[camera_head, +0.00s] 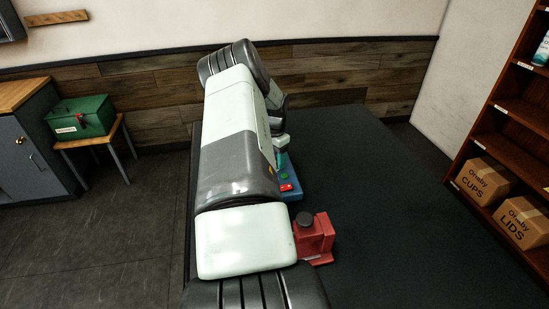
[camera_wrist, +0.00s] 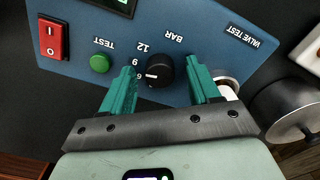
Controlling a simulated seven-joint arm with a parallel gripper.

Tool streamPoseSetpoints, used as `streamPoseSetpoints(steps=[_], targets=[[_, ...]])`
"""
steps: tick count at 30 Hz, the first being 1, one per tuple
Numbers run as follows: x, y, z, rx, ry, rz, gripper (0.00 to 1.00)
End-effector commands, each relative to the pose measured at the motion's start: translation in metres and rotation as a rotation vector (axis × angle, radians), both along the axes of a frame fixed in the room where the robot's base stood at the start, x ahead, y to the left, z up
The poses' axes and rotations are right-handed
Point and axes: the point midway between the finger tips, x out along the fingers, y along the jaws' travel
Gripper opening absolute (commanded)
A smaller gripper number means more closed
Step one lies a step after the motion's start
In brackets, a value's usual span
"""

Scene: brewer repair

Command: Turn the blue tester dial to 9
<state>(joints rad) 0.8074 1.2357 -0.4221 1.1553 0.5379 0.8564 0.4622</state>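The blue tester (camera_wrist: 225,55) fills the upper part of the wrist view. Its black dial (camera_wrist: 161,70) has a white mark that points left, close to the printed 6, with 9 and 12 printed above that. My gripper (camera_wrist: 160,74) is open, with one teal finger on each side of the dial and a visible gap to it on both sides. In the head view, part of the blue tester (camera_head: 293,195) shows beside my arm, which hides the dial. My gripper (camera_head: 281,158) is partly hidden there too.
The tester also carries a green TEST button (camera_wrist: 100,63), a red switch (camera_wrist: 53,38) and a display (camera_wrist: 112,3). A metal cylinder (camera_wrist: 287,106) stands right of the tester. A red device (camera_head: 314,238) stands near it on the dark table (camera_head: 390,220), whose right side is clear.

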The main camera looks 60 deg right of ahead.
Motion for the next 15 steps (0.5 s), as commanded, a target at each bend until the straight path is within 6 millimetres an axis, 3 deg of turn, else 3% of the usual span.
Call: streamPoseSetpoints(steps=[8, 15], targets=[[0.000, 0.000, 0.006, -0.001, -0.001, 0.000, 0.61], [0.001, -0.001, 0.050, -0.004, -0.003, -0.001, 0.61]])
